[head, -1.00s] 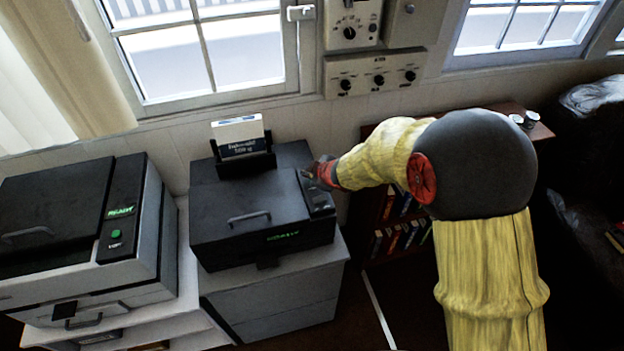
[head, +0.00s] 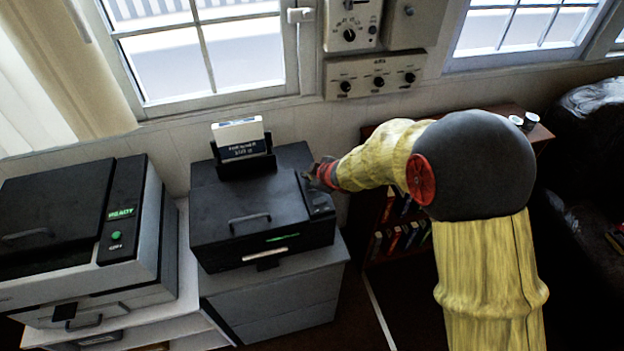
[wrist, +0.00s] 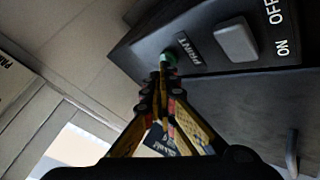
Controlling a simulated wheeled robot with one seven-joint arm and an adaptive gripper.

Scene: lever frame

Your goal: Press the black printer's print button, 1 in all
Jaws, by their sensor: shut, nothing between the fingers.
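The black printer (head: 225,210) stands on a grey cabinet, with a green-lit mark and a white strip at its front slot. Its control strip (wrist: 200,40) fills the top of the wrist view, with a PRINT label and a grey ON/OFF switch (wrist: 236,40). The green print button (wrist: 168,57) lies beside the PRINT label. My gripper (wrist: 163,74) is shut and empty, its fingertips right at the button and partly covering it. I cannot tell whether they still press it. In the head view my gripper (head: 318,174) is at the printer's right side, over the control strip.
A grey and black printer (head: 70,230) reading READY, with its own green button, stands to the left. A box in a holder (head: 240,142) rises behind the black printer. Wall control boxes (head: 375,75) hang above, and a low bookshelf (head: 395,235) stands right.

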